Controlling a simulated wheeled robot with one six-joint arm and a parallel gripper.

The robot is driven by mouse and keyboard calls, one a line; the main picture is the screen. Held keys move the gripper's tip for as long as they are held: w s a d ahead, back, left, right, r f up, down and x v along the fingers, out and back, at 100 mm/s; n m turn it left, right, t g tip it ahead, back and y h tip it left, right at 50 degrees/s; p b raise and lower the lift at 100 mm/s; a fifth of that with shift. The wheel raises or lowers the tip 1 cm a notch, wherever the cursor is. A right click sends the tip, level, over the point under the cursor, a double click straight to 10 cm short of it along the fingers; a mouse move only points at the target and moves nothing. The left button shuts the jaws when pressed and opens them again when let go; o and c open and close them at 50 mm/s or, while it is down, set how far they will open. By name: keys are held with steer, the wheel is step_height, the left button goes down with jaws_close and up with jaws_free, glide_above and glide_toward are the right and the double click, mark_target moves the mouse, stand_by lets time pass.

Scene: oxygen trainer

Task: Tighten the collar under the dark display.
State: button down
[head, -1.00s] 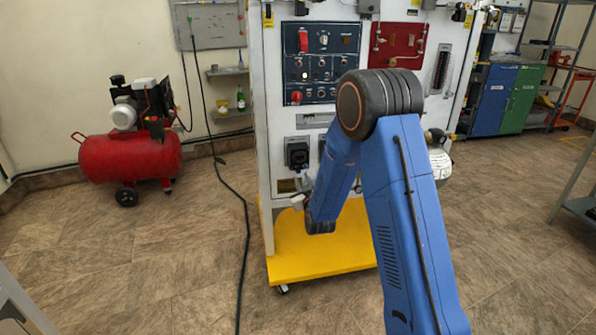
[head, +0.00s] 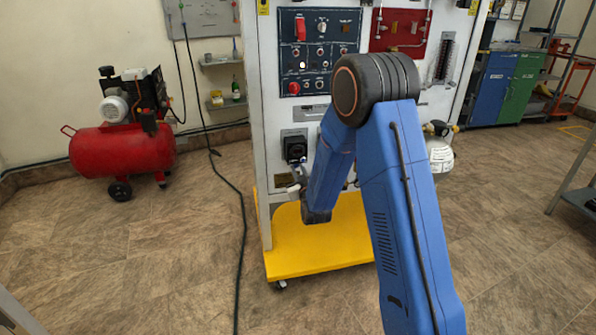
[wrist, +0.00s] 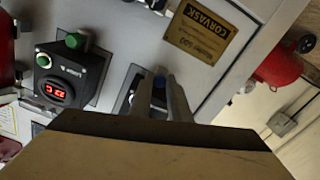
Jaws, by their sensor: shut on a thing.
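The dark display (head: 295,147) is a black square unit at the lower left of the white panel in the head view. In the wrist view, only a dark plate (wrist: 127,88) of it shows beside my fingers; the rest is hidden behind my gripper. How tight the collar is cannot be told.
A lit display (wrist: 55,90) with red digits and a green collar (wrist: 75,41) sits beside it. A yellow CORVASK label (wrist: 208,30) is close by. A red compressor (head: 122,150) stands left of the panel's yellow base (head: 325,250). A black hose runs along the floor.

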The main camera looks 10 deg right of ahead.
steer(key=shift+m, duration=0.4)
steer(key=shift+a+m, duration=0.1)
steer(key=shift+m, duration=3)
steer(key=c, duration=1.9)
jaws_free()
steer(key=shift+c, duration=0.2)
